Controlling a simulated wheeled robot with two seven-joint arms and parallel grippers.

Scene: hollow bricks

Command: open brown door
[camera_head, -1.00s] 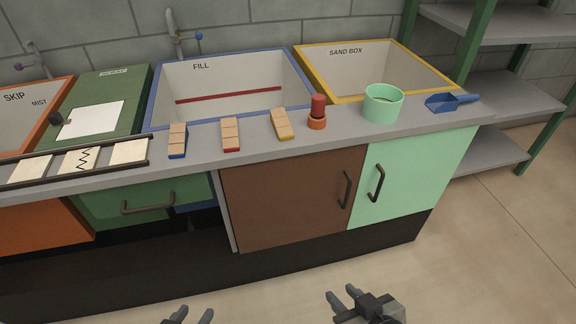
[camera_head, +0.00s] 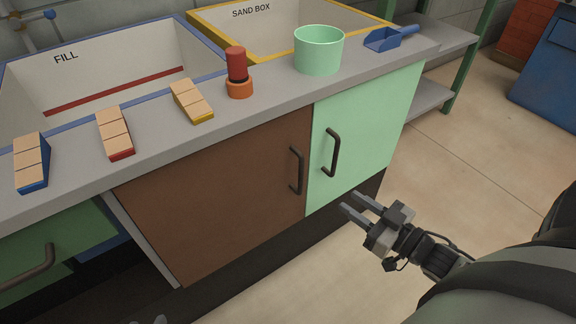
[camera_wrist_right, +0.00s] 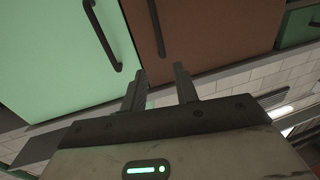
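The brown door (camera_head: 225,195) is shut in the counter front, with a dark vertical bar handle (camera_head: 296,170) near its right edge. The brown door (camera_wrist_right: 220,30) and its handle (camera_wrist_right: 157,25) also show in the right wrist view. My right gripper (camera_head: 350,202) is open and empty, below and right of the handle, apart from it. Its two fingers (camera_wrist_right: 160,72) point toward the cabinet in the right wrist view. Only small tips of my left gripper (camera_head: 150,320) show at the bottom edge, so its opening is unclear.
The mint green door (camera_head: 362,135) with its own handle (camera_head: 332,152) adjoins on the right. On the counter stand a mint pot (camera_head: 319,52), a red and orange object (camera_head: 238,75), a blue scoop (camera_head: 390,38) and brick-topped wedges (camera_head: 115,133). Floor (camera_head: 480,150) is clear right of the cabinet.

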